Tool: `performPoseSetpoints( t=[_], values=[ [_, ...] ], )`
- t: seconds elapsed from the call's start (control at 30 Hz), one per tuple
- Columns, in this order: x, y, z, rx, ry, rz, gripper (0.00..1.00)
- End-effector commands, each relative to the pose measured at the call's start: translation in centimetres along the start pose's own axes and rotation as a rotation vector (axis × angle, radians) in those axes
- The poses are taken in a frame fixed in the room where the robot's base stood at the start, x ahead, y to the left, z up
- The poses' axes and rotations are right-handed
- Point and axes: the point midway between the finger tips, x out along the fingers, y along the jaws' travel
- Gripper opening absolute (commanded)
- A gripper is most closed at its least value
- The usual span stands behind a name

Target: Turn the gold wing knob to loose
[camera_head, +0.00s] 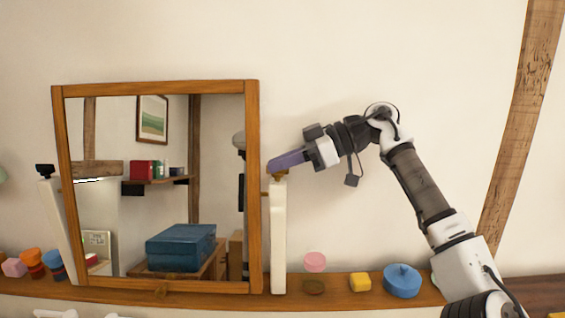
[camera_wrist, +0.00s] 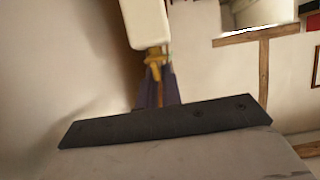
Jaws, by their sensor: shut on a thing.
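The gold wing knob (camera_wrist: 153,56) sits at the end of the white post (camera_wrist: 146,22) in the wrist view. In the head view the knob (camera_head: 279,175) shows as a small gold piece at the top of the right white post (camera_head: 278,235), beside the wooden mirror frame (camera_head: 254,190). My gripper (camera_head: 272,166) reaches in from the right with its purple fingers at the knob. It is shut on the knob; the fingers hide part of it. In the wrist view the fingertips (camera_wrist: 156,75) meet at the gold piece. The knob's exact turn angle cannot be told.
The mirror stands on a wooden shelf (camera_head: 330,300) against a pale wall. A black knob (camera_head: 45,170) tops the left post. A pink round item (camera_head: 315,262), a yellow block (camera_head: 360,281) and a blue lidded pot (camera_head: 402,281) stand right of the mirror. The wall above is clear.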

Motion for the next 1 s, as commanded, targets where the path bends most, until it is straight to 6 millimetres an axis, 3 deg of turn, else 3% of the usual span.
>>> performPoseSetpoints(
  t=[0.77,0.8,0.9,1.0],
  values=[
    [-0.01,0.16,0.05,-0.052,0.001,-0.127,0.00],
    [-0.01,0.16,0.05,-0.052,0.000,-0.127,0.10],
    [-0.01,0.16,0.05,-0.052,0.000,-0.127,0.23],
    [-0.01,0.15,0.05,-0.052,0.000,-0.127,0.28]
  ],
)
